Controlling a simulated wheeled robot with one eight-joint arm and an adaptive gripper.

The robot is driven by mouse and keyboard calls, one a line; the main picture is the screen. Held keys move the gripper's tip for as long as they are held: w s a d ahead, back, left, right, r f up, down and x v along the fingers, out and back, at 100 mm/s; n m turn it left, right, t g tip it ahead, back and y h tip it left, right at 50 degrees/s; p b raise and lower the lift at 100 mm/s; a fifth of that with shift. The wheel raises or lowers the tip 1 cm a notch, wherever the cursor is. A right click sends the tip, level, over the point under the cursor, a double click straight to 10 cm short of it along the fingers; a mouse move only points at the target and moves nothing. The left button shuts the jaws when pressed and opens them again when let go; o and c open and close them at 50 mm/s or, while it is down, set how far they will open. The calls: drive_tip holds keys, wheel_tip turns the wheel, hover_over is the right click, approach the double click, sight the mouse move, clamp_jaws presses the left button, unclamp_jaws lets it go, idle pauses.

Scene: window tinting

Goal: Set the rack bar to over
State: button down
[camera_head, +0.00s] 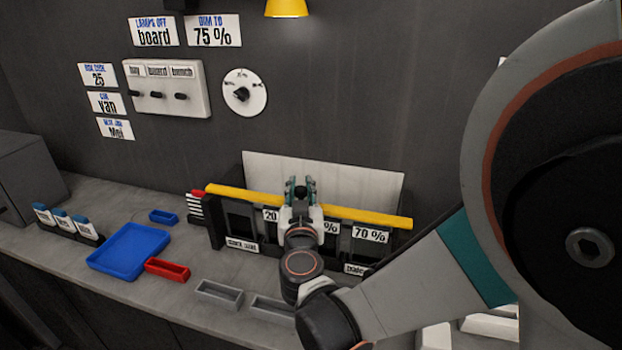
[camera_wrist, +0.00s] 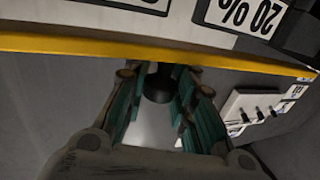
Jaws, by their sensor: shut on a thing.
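The rack bar (camera_head: 245,195) is a long yellow bar lying across the front of the rack (camera_head: 216,232), along its upper part. It also crosses the upper part of the wrist view (camera_wrist: 60,44). My gripper (camera_head: 301,183) is at the bar's middle, its green-padded fingers closed around a dark round knob (camera_wrist: 158,88). The knob sits close beside the bar; its joint with the bar is hidden. My gripper hides the middle of the bar and part of the rack's labels.
A white panel (camera_head: 345,170) stands behind the rack. On the counter to the left are a blue tray (camera_head: 128,250), a red tray (camera_head: 167,268) and several blue-capped bottles (camera_head: 62,222). Grey trays (camera_head: 219,291) lie in front of the rack. Switches (camera_head: 165,88) and a dial (camera_head: 244,92) are on the wall.

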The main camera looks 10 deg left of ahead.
drive_tip(key=shift+s, duration=0.25)
drive_tip(key=c, duration=1.8)
unclamp_jaws()
drive_tip(key=o, duration=0.5)
drive_tip(key=shift+s+a, duration=0.1)
drive_tip(key=shift+s, duration=0.1)
drive_tip(key=shift+w, duration=0.1)
